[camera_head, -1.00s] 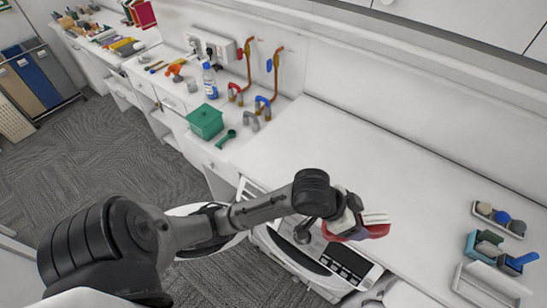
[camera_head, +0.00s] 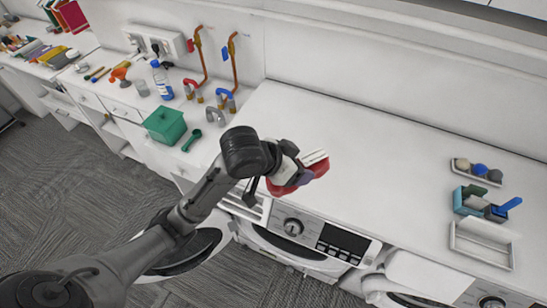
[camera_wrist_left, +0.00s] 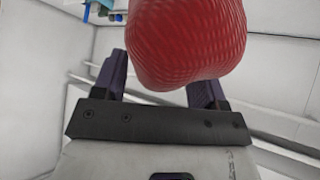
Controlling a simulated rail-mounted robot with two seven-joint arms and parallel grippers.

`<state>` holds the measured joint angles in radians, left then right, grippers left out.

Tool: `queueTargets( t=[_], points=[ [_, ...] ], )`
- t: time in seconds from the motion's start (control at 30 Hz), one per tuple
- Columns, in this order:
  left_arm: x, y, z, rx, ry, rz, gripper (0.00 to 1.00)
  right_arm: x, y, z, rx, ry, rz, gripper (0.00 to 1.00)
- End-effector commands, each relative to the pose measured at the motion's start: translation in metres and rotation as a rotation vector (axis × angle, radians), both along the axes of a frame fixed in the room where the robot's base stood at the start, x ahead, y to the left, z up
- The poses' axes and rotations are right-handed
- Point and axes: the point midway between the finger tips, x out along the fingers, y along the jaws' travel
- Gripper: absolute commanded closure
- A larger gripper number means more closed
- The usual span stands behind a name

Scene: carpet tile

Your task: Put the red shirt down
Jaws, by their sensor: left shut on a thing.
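The red shirt (camera_head: 319,169) is a small bunched bundle held in my left gripper (camera_head: 306,172), which appears over the front part of the white counter (camera_head: 380,150), above a washing machine. In the left wrist view, the red shirt (camera_wrist_left: 187,40) shows as a rounded, ribbed mass at the purple-grey fingers (camera_wrist_left: 160,85). It hides the fingertips. A gap between the shirt and the counter cannot be clearly judged. My right gripper is not in view.
A washing machine (camera_head: 300,240) with its round door open stands below the counter edge. A green box (camera_head: 165,125), a bottle (camera_head: 161,80) and taps (camera_head: 226,95) are to the left. Small trays (camera_head: 483,245) are at right. The counter's middle is clear.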

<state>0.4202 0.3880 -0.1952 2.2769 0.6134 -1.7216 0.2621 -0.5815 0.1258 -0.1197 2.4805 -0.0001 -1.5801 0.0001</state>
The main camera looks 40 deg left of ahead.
Motion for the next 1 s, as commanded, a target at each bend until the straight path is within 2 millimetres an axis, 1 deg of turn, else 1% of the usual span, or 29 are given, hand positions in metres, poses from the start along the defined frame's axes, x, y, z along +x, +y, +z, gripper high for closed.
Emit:
queueTargets(
  t=[0.03, 0.07, 0.17, 0.2, 0.27, 0.3, 0.37, 0.43, 0.5, 0.6, 0.63, 0.7, 0.87, 0.93, 1.0],
  points=[
    [0.009, 0.002, -0.009, 0.002, -0.006, 0.007, 0.62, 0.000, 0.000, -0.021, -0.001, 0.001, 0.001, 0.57],
    [0.014, 0.004, -0.009, 0.004, -0.007, 0.014, 0.62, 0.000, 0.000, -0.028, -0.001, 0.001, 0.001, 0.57],
    [0.038, 0.014, -0.019, 0.012, -0.007, 0.046, 0.62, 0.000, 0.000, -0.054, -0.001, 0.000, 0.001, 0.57],
    [0.051, 0.020, -0.026, 0.014, -0.006, 0.064, 0.62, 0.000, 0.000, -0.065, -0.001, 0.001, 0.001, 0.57],
    [0.072, 0.030, -0.037, 0.020, -0.007, 0.092, 0.62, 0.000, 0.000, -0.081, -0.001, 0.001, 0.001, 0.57],
    [0.087, 0.038, -0.046, 0.023, -0.004, 0.110, 0.62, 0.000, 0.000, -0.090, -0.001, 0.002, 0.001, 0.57],
    [0.107, 0.049, -0.061, 0.028, -0.003, 0.122, 0.62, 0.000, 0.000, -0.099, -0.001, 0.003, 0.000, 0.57],
    [0.125, 0.061, -0.078, 0.035, -0.004, 0.118, 0.62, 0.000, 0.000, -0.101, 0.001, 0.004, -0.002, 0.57],
    [0.137, 0.072, -0.097, 0.040, -0.004, 0.102, 0.62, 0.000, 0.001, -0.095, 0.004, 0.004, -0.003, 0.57],
    [0.149, 0.083, -0.126, 0.047, -0.011, 0.052, 0.62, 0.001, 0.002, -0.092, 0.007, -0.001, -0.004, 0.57],
    [0.152, 0.085, -0.132, 0.050, -0.015, 0.032, 0.62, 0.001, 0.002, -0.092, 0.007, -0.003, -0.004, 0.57],
    [0.155, 0.086, -0.138, 0.057, -0.022, -0.020, 0.62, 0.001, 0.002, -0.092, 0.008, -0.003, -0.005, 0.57],
    [0.156, 0.085, -0.135, 0.069, -0.034, -0.116, 0.62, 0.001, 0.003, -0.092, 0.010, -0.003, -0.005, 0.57],
    [0.156, 0.087, -0.137, 0.073, -0.036, -0.136, 0.62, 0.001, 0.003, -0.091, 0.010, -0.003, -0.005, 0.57],
    [0.155, 0.094, -0.141, 0.076, -0.036, -0.147, 0.62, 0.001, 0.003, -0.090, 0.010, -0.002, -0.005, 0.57]
  ],
)
